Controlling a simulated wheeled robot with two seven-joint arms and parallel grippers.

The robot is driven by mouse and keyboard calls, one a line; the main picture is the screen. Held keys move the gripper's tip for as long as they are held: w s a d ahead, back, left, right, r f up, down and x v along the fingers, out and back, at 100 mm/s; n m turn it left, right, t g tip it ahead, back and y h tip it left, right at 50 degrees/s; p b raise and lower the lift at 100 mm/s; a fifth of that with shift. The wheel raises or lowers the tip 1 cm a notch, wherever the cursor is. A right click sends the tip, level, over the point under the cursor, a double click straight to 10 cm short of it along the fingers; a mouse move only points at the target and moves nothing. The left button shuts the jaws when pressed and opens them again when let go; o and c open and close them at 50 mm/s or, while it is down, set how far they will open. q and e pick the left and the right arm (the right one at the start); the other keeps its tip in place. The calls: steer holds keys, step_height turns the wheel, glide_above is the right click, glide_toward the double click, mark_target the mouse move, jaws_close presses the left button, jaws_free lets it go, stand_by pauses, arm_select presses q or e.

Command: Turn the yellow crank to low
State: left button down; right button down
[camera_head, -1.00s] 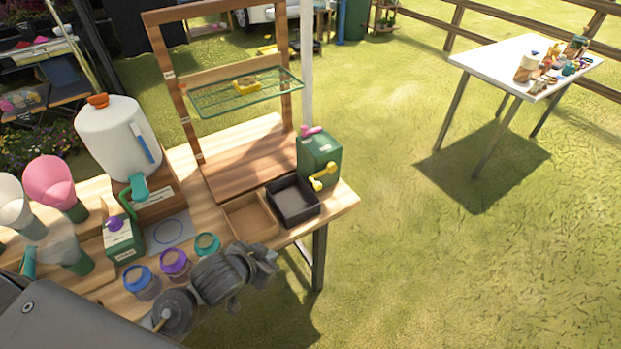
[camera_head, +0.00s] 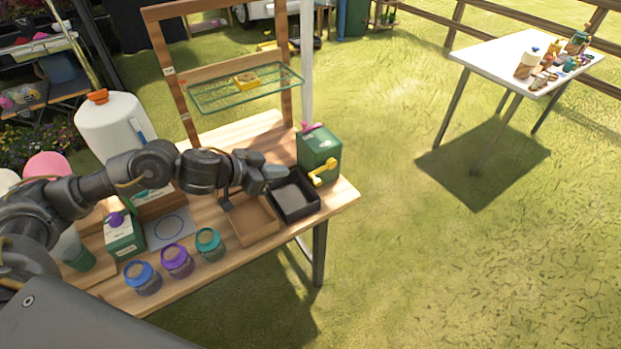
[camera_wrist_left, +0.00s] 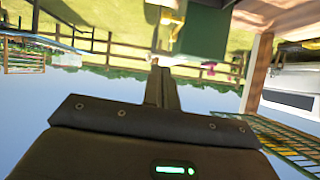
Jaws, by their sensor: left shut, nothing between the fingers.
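The yellow crank (camera_head: 323,172) is on the front face of a green box (camera_head: 319,148) at the right end of the wooden table. Its handle slants down to the left. My left gripper (camera_head: 285,172) is shut and empty, above the black tray and a little left of the crank, apart from it. In the left wrist view, my shut fingers (camera_wrist_left: 160,88) point toward the green box (camera_wrist_left: 204,32), which appears upside down. Something yellow, likely the crank (camera_wrist_left: 176,30), shows near its edge. My right gripper is not in view.
A black tray (camera_head: 312,210) and a brown tray (camera_head: 240,238) lie below my left gripper. A wooden frame (camera_head: 163,72) with a green wire shelf (camera_head: 215,99) stands behind. Several jars, including a teal one (camera_head: 209,245), stand at the table's front. Grass right of the table is open.

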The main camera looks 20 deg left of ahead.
arm_select(q)
steer(key=s+a+f+p+x, duration=0.1)
steer(key=f+x, duration=0.1)
steer(key=x, duration=1.1)
steer(key=shift+f, duration=0.25)
steer(key=shift+s, duration=0.15)
